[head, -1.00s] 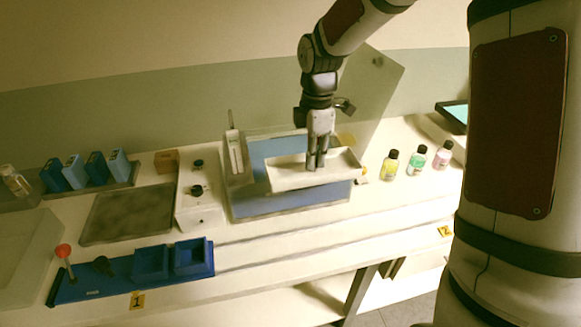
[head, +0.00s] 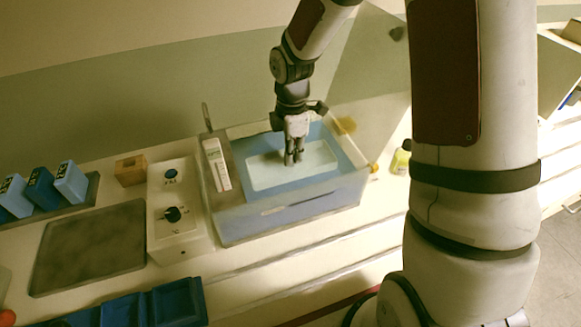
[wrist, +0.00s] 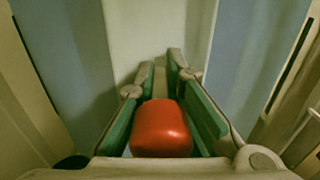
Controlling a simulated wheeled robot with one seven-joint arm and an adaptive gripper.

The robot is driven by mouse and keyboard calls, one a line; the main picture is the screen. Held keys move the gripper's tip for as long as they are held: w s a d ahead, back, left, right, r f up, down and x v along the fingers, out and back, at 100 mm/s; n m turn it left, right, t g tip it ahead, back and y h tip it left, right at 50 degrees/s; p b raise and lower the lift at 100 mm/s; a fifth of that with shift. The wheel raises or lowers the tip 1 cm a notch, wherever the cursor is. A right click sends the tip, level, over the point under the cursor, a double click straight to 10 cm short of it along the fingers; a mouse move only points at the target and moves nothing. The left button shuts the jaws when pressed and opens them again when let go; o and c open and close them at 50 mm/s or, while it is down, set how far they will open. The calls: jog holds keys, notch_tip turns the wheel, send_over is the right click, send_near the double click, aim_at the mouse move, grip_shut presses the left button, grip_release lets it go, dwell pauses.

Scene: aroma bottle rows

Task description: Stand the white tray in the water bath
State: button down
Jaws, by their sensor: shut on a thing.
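The white tray (head: 275,180) is inside the water bath (head: 300,212), low between its walls and looking level. Whether it rests on the bath floor cannot be told. My gripper (head: 293,161) reaches down from above over the middle of the tray, shut on it. In the wrist view the fingers (wrist: 161,72) are closed around a narrow part below a red knob (wrist: 161,130), which hides part of the grip. The white tray (wrist: 158,30) runs away between the fingers there, with blue strips on both sides.
A clear raised panel (head: 372,75) stands behind the bath. A white control box (head: 175,212) with dark knobs, a dark plate (head: 88,247) and blue bottles (head: 70,184) are at left. A yellow bottle (head: 400,161) stands right of the bath, partly behind my arm.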

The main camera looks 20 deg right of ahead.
aim_at(292, 167)
jog(key=shift+f, duration=2.45)
jog(key=shift+f, duration=0.15)
jog(key=c, duration=1.7)
grip_release()
